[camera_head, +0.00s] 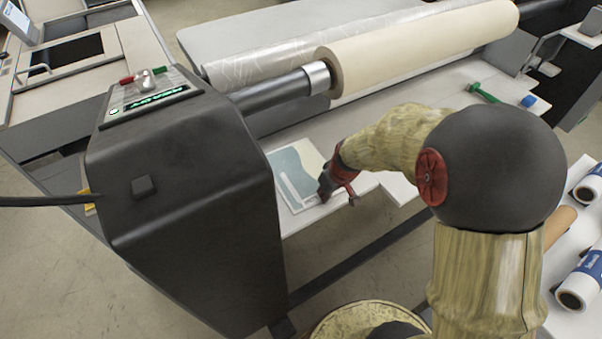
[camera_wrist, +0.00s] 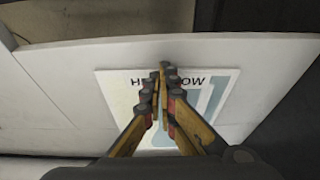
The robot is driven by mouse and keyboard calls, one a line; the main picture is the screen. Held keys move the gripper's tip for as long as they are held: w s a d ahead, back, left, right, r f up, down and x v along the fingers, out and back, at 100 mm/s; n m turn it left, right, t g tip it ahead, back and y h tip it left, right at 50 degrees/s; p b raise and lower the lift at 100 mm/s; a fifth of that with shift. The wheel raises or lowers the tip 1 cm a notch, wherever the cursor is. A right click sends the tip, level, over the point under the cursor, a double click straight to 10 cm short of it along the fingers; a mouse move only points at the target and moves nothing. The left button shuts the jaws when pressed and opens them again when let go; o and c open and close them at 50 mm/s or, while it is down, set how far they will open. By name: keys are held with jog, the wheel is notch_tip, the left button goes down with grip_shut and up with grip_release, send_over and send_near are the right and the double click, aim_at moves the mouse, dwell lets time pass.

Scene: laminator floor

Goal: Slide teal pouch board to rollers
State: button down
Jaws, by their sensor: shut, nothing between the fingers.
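The teal pouch board (camera_head: 287,163) is a flat pale sheet with a teal patch and a white L-shaped mark. It lies flat on the white feed table (camera_head: 345,118), beside the black machine housing and in front of the rollers. My gripper (camera_head: 324,192) is at the board's near right part in the head view. In the wrist view the board (camera_wrist: 228,85) lies under my shut, empty fingers (camera_wrist: 166,70), which cover part of its dark lettering. I cannot tell whether the fingertips touch it.
A black machine housing (camera_head: 185,190) with a lit panel stands at the left. A dark roller (camera_head: 270,100) and a large cream roll (camera_head: 420,45) run behind the table. A green tool (camera_head: 485,92) and blue item (camera_head: 528,101) lie at the right. White rolls (camera_head: 580,280) lie far right.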

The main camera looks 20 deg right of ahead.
aim_at(309, 173)
jog(key=shift+s, duration=0.25)
dwell(0.3)
jog(key=shift+d+b, duration=0.2)
jog(key=shift+b, duration=0.2)
jog(key=shift+w+d+b, duration=0.2)
jog(key=shift+d+b, duration=0.1)
jog(key=shift+d, duration=0.2)
jog(key=shift+w+a, duration=0.5)
jog(key=shift+w, duration=1.25)
jog(key=shift+w+a, duration=0.45)
jog(key=shift+w, duration=1.35)
jog(key=shift+w+a, duration=0.5)
jog(key=shift+w, duration=1.25)
dwell(1.2)
